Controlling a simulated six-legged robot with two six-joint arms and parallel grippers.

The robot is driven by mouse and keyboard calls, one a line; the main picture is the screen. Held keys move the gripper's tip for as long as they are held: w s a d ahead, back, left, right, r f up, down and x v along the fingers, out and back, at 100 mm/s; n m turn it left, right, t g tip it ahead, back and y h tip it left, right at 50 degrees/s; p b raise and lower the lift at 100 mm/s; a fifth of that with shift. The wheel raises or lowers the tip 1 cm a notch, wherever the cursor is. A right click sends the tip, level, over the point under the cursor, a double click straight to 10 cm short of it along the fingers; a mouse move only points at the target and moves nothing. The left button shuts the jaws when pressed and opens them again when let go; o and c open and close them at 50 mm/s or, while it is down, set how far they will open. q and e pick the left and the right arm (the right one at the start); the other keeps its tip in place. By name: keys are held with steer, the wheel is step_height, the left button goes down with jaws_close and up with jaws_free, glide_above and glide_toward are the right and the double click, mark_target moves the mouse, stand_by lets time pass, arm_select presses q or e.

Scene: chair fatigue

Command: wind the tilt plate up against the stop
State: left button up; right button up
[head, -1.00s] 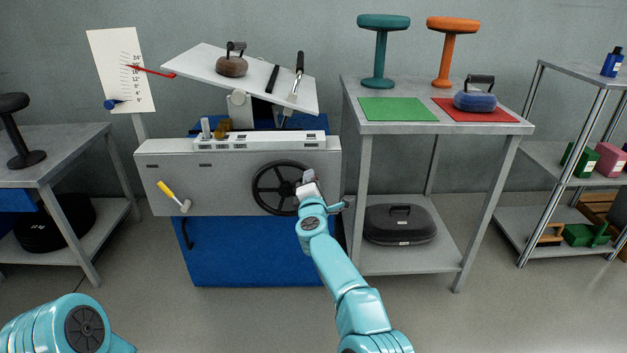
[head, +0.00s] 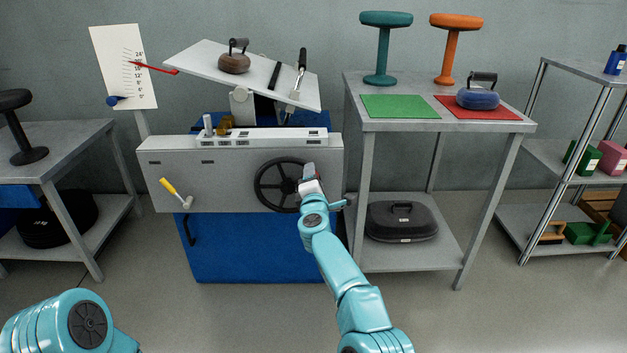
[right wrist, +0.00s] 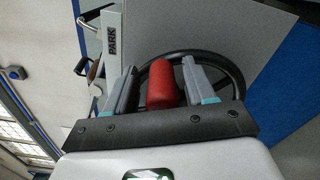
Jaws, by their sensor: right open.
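The pale tilt plate (head: 215,62) slopes down to the right above the grey machine (head: 215,175). A brown stone with a handle (head: 233,63) rests on it. A red pointer (head: 155,67) reaches from near the plate's left corner to the upper part of a white scale board (head: 110,45). The black handwheel (head: 257,187) is on the machine's front. My right gripper (head: 309,172) is at the wheel's right rim. In the right wrist view, its open fingers (right wrist: 160,68) stand on either side of the wheel's red knob (right wrist: 161,88). I cannot identify the stop. My left gripper is out of view.
A yellow-handled lever (head: 170,188) is on the machine's left front. A "PARK" label (right wrist: 112,40) shows in the right wrist view. A table (head: 440,125) with stools and a blue stone (head: 478,98) stands close right of my right arm.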

step_height(320, 180, up, 8)
steer(key=p, duration=0.6)
steer(key=shift+d+f, duration=0.1)
steer(key=shift+d, duration=0.05)
step_height(320, 180, up, 12)
steer(key=p, duration=1.2)
steer(key=shift+p, duration=0.35)
